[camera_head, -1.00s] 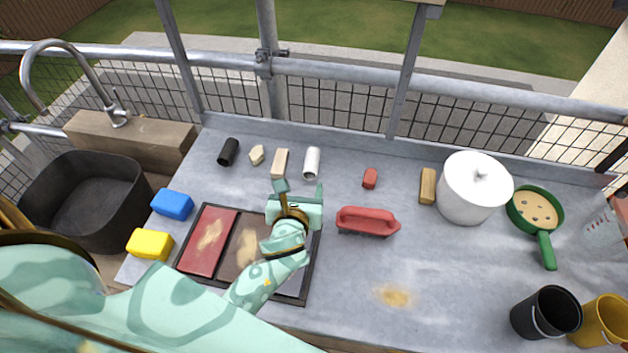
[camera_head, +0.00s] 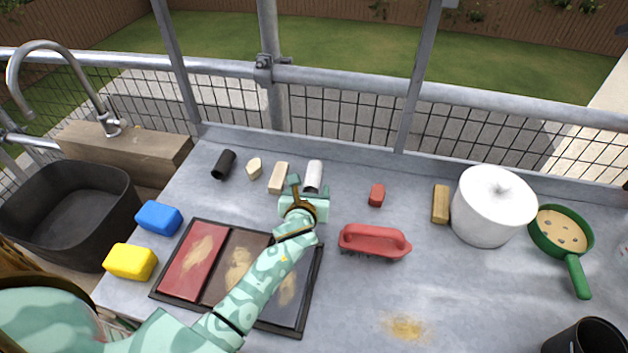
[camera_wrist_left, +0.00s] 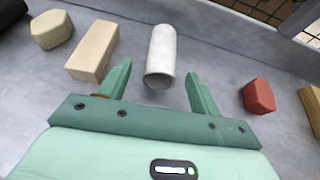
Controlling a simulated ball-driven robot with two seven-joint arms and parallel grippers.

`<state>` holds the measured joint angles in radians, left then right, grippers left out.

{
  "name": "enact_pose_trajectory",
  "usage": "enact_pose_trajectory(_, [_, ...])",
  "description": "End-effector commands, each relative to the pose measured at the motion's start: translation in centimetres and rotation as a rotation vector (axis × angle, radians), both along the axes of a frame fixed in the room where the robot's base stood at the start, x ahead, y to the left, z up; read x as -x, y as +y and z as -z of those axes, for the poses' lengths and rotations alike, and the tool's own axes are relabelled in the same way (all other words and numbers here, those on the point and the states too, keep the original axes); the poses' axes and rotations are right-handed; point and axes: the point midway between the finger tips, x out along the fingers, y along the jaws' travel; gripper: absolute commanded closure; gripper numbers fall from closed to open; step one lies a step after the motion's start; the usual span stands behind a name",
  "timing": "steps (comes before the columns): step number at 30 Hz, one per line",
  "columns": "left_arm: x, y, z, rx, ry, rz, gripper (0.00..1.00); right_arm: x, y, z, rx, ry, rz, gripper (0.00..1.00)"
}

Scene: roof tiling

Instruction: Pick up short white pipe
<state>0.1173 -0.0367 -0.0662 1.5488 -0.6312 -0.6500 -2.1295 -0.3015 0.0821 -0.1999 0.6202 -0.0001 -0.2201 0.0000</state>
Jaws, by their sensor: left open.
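The short white pipe (camera_head: 314,174) lies on the grey table near its back edge. In the left wrist view the pipe (camera_wrist_left: 161,55) is a hollow white cylinder, its near open end facing me. My left gripper (camera_head: 309,186) is open, with its fingers pointing toward the pipe. In the left wrist view the left gripper (camera_wrist_left: 158,88) has one finger on each side of the pipe's near end, with gaps on both sides. I cannot tell whether the fingertips are level with the pipe. My right gripper is not in view.
A beige block (camera_head: 278,178) lies close left of the pipe, with a small beige piece (camera_head: 254,168) and a black cylinder (camera_head: 223,165) farther left. A red block (camera_head: 377,195) and red-handled brush (camera_head: 374,241) are right. A sectioned tray (camera_head: 318,290) lies under my left arm.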

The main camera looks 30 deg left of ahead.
Motion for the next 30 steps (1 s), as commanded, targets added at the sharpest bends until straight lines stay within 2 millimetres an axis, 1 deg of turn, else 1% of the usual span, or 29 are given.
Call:
enact_pose_trajectory(1, [-0.7,0.1,1.4,0.002,0.003,0.0,0.37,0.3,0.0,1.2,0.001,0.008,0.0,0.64])
enact_pose_trajectory(2, [-1.1,0.2,1.7,0.001,0.004,0.0,0.37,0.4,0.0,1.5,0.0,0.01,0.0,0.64])
enact_pose_trajectory(6, [-2.5,0.8,1.9,0.001,0.002,0.0,0.37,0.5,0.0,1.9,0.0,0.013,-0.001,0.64])
enact_pose_trajectory(13, [-2.7,0.8,1.6,0.001,0.001,0.001,0.37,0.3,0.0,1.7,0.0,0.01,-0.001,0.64])
enact_pose_trajectory(14, [-2.7,0.8,1.6,0.001,0.001,0.001,0.4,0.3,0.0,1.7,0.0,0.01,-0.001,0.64])
enact_pose_trajectory(15, [-2.7,0.8,1.6,0.0,0.001,0.0,0.51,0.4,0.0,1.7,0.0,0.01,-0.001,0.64])
enact_pose_trajectory(17, [-2.7,0.8,1.6,0.0,0.001,0.0,0.68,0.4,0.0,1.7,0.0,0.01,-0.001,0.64])
enact_pose_trajectory(18, [-2.7,0.8,1.6,0.0,0.001,0.0,0.79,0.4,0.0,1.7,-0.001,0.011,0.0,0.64])
enact_pose_trajectory(19, [-2.7,0.8,1.7,0.0,0.001,0.0,0.85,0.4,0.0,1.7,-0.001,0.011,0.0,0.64])
enact_pose_trajectory(30, [-2.7,0.9,1.5,0.0,0.001,0.0,0.85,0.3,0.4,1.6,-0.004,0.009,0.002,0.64])
